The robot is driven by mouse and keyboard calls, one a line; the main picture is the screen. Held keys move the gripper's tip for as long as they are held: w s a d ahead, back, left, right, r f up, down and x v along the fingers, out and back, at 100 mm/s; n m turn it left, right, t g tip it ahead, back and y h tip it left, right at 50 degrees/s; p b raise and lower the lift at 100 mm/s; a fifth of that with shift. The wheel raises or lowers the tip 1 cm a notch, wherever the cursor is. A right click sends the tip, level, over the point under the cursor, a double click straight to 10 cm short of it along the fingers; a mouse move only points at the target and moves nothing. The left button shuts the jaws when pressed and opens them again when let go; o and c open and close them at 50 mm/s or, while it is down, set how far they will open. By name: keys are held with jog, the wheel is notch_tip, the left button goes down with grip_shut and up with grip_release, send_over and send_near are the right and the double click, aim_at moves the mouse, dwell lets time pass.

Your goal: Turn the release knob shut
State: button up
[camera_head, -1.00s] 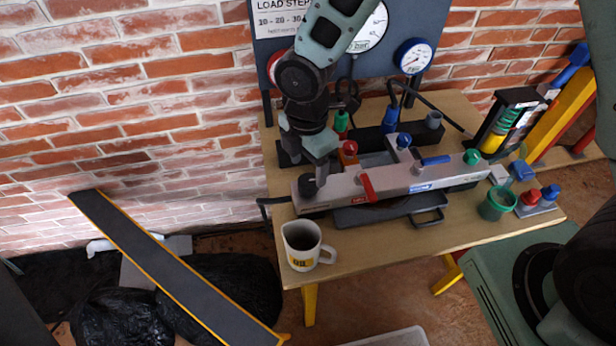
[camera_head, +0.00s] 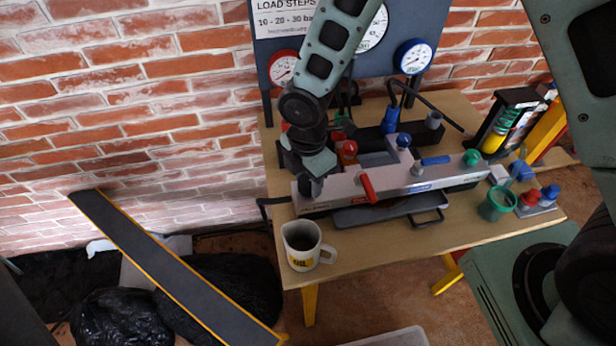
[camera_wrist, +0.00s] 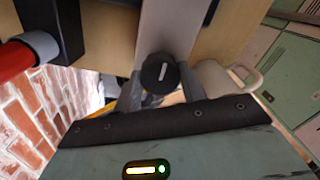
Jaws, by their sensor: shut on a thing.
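The release knob (camera_wrist: 160,73) is a round black knob with a white pointer line, at the end of the long grey pump body (camera_head: 400,182). In the wrist view its line runs nearly up and down the picture, leaning slightly right. My gripper (camera_wrist: 164,88) is shut on the knob, a finger on each side of it. In the head view my gripper (camera_head: 312,186) points down at the left end of the pump body and mostly hides the knob.
A white mug (camera_head: 303,246) stands close in front of the pump's left end. A gauge panel (camera_head: 345,75) rises behind. Hoses, fittings and a green cup (camera_head: 496,204) occupy the wooden table (camera_head: 375,235). The table's front strip is otherwise clear.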

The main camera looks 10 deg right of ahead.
aim_at(309, 180)
jog(key=shift+m, duration=0.3)
jog(key=m+b, duration=0.1)
jog(key=m, duration=0.3)
jog(key=m+b, duration=0.1)
jog(key=m, duration=0.8)
jog(key=shift+m, duration=2.1)
jog(key=shift+w, duration=0.1)
jog(key=o, duration=1)
jog(key=shift+r, duration=0.1)
notch_tip(309, 180, up, 17)
jog(key=shift+d+r+b, duration=0.15)
jog(key=shift+b, duration=0.45)
